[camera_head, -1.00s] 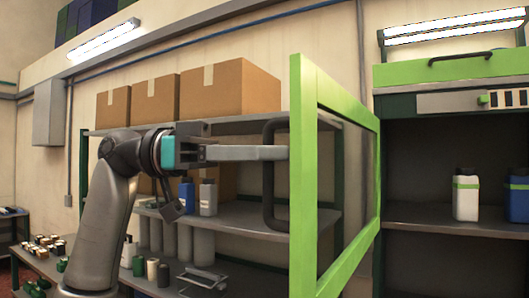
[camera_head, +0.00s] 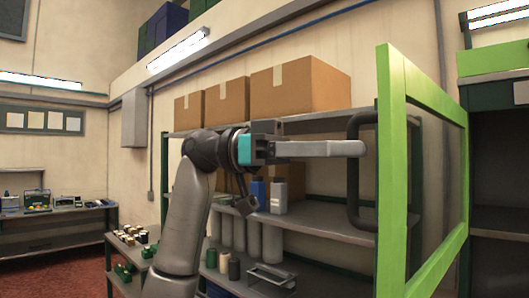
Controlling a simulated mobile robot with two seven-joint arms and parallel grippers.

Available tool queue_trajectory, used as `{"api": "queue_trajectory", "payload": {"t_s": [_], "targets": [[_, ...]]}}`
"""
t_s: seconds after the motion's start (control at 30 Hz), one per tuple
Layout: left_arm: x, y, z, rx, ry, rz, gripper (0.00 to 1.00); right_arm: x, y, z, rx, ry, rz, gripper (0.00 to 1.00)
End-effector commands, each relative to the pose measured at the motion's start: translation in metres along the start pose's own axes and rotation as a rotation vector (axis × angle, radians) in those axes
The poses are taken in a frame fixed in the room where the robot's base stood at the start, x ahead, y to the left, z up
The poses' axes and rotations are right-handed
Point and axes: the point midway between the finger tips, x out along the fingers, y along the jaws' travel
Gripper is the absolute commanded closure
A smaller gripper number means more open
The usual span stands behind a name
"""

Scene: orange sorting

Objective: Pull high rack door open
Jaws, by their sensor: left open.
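The high rack door (camera_head: 392,175) is a bright green frame with a clear-looking panel. It stands swung out from the rack (camera_head: 499,140), whose shelves show at the right edge. Its dark bar handle (camera_head: 353,185) is on the door's left-facing side. My left gripper (camera_head: 362,148) reaches in from the left at the height of the handle's upper part. Its fingers are open, and their tips overlap the handle in the picture. I cannot tell whether they touch it. My right gripper is not in view.
Behind my left arm, a shelf unit (camera_head: 325,222) holds cardboard boxes (camera_head: 300,86), bottles (camera_head: 279,196) and canisters. A low table (camera_head: 125,280) with small jars is left of my arm. A workbench (camera_head: 60,215) stands at the far left, with red floor before it.

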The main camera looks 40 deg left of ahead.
Motion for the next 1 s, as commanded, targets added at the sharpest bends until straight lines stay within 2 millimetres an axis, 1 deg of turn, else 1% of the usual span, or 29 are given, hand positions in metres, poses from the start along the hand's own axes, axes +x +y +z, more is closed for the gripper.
{"api": "queue_trajectory", "payload": {"t_s": [0.1,0.3,0.4,0.53,0.6,0.73,0.83,1.0], "targets": [[-0.025,-0.001,0.001,0.0,0.004,-0.005,0.53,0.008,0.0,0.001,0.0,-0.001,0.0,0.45],[-0.072,0.0,0.0,0.001,0.005,-0.005,0.53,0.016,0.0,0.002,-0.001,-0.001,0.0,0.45],[-0.092,0.0,0.0,0.0,0.005,-0.005,0.53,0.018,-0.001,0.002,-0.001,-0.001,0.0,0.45],[-0.114,0.0,0.0,0.0,0.004,-0.003,0.53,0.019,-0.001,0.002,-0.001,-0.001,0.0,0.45],[-0.122,0.001,-0.001,0.0,0.004,-0.003,0.53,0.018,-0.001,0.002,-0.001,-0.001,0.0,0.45],[-0.133,0.0,-0.001,0.001,0.003,-0.002,0.53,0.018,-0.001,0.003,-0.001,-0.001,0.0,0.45],[-0.138,0.001,0.0,0.002,0.002,-0.002,0.53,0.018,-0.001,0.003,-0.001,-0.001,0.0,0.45],[-0.139,0.001,0.0,0.002,0.001,-0.002,0.53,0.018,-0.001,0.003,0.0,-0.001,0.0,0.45]]}}
